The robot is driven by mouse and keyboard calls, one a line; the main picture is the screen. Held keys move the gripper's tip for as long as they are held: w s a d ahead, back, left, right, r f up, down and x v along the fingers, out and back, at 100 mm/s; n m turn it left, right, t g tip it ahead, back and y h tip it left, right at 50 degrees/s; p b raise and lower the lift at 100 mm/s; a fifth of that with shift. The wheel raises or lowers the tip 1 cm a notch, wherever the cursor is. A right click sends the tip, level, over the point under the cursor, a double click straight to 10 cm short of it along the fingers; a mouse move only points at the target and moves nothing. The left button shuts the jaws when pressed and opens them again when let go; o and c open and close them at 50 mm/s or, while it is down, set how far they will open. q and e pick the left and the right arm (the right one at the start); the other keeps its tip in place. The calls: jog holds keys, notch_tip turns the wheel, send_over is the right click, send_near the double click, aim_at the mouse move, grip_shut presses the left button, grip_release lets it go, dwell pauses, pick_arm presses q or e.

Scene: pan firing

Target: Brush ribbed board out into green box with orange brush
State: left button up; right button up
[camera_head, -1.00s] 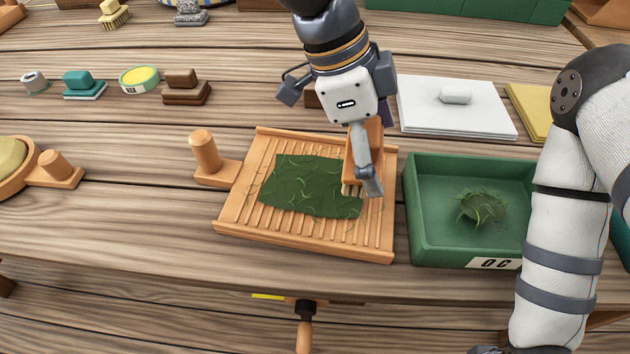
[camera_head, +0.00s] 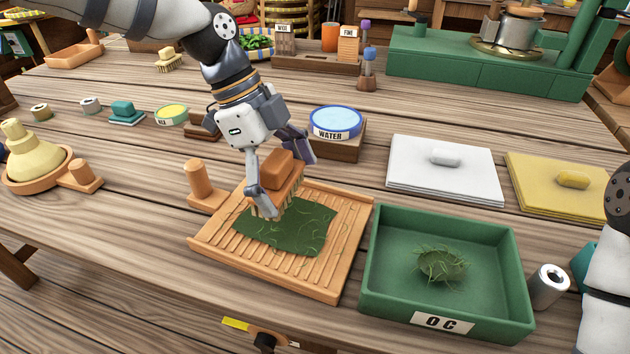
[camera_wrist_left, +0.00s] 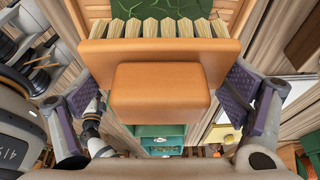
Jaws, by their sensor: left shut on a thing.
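The ribbed board (camera_head: 330,277) is a wooden slatted tray with a handle on its left. A dark green leafy layer with loose strands (camera_head: 300,232) lies on its middle. My left gripper (camera_head: 283,180) is shut on the orange brush (camera_head: 275,168), over the board's back left part. The brush's pale bristles point down at the green layer's left edge; I cannot tell if they touch. In the left wrist view the brush (camera_wrist_left: 160,85) sits between the fingers. The green box (camera_head: 483,235), labelled OC, stands right of the board and holds a green stringy clump (camera_head: 440,265). My right gripper is out of view.
A blue water bowl (camera_head: 335,122) on a wooden block stands behind the board. White sheets (camera_head: 445,185) and yellow sheets (camera_head: 560,200) lie behind the box. A metal cylinder (camera_head: 548,285) stands at the box's right. A beige dome on a wooden dish (camera_head: 35,165) is at the left.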

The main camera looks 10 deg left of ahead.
pick_arm(q)
jog(key=shift+a, duration=0.2)
notch_tip(320, 180, down, 6)
jog(key=shift+b, duration=0.3)
jog(key=shift+d+f, duration=0.1)
jog(key=shift+d, duration=0.25)
jog(key=d, duration=0.3)
jog(key=shift+s+d, duration=0.2)
jog(key=shift+s, duration=0.1)
notch_tip(320, 180, up, 6)
jog(key=shift+p, duration=0.35)
jog(key=shift+a, duration=0.1)
